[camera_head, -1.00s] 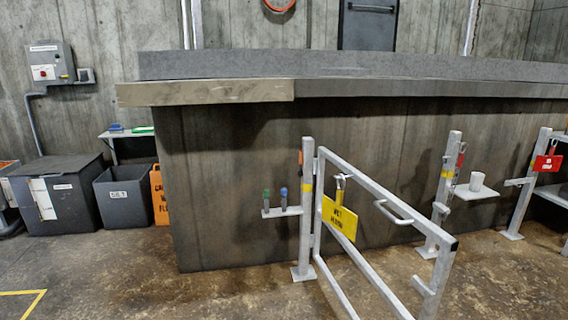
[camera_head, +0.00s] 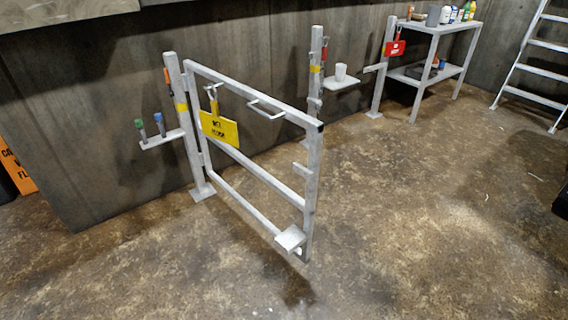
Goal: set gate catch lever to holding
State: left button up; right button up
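The grey metal gate (camera_head: 258,178) hangs from the left post (camera_head: 180,115) and stands swung out toward me. Its free end overlaps the lower part of the middle post (camera_head: 315,75) in the picture and appears apart from it. Neither of my grippers is in view.
A small shelf with a white cup (camera_head: 341,72) is right of the middle post. A red sign (camera_head: 394,48) hangs on the far post. A shelf table (camera_head: 434,30) and ladder (camera_head: 532,60) stand at the back right. The floor (camera_head: 430,220) right of the gate is clear.

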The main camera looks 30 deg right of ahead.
aim_at(172, 93)
jog(key=i+z, duration=0.15)
jog(key=i, duration=1.9)
jog(key=j, duration=0.1)
